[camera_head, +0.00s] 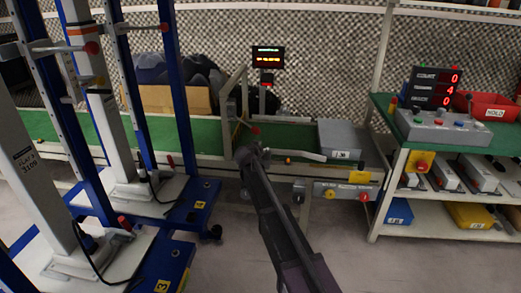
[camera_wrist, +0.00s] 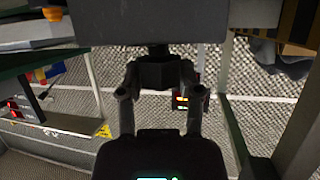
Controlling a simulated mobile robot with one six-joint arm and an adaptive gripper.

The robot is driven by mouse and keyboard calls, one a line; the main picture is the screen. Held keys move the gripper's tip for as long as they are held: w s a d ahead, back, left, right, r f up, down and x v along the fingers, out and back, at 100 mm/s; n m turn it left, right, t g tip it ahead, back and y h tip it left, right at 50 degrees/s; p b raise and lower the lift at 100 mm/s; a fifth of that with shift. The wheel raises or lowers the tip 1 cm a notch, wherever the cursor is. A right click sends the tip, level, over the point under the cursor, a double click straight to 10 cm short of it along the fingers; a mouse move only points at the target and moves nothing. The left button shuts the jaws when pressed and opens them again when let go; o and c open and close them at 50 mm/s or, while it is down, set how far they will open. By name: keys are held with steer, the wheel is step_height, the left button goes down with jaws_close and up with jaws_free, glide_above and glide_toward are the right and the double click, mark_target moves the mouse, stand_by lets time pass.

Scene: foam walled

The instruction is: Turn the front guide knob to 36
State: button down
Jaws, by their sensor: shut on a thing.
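My gripper (camera_head: 249,152) reaches the conveyor's near side by the upright frame in the head view. In the wrist view my gripper (camera_wrist: 160,75) has its two fingers closed on a dark knob (camera_wrist: 160,70), which sits on a short stem under a large dark block (camera_wrist: 150,22). I take this to be the front guide knob; in the head view it is hidden or too small to make out.
The green conveyor (camera_head: 205,168) runs across the middle. Blue lift columns (camera_head: 178,90) crowd the left. A shelf bench (camera_head: 395,165) stands right.

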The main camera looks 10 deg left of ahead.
steer(key=m+g+h, duration=0.2)
steer(key=m+h, duration=0.2)
steer(key=shift+w+a, duration=0.1)
steer(key=shift+a, duration=0.05)
steer(key=shift+m+g+h, duration=1)
steer(key=shift+m+h, duration=0.4)
steer(key=shift+c, duration=1.3)
jaws_free()
steer(key=shift+f, duration=0.1)
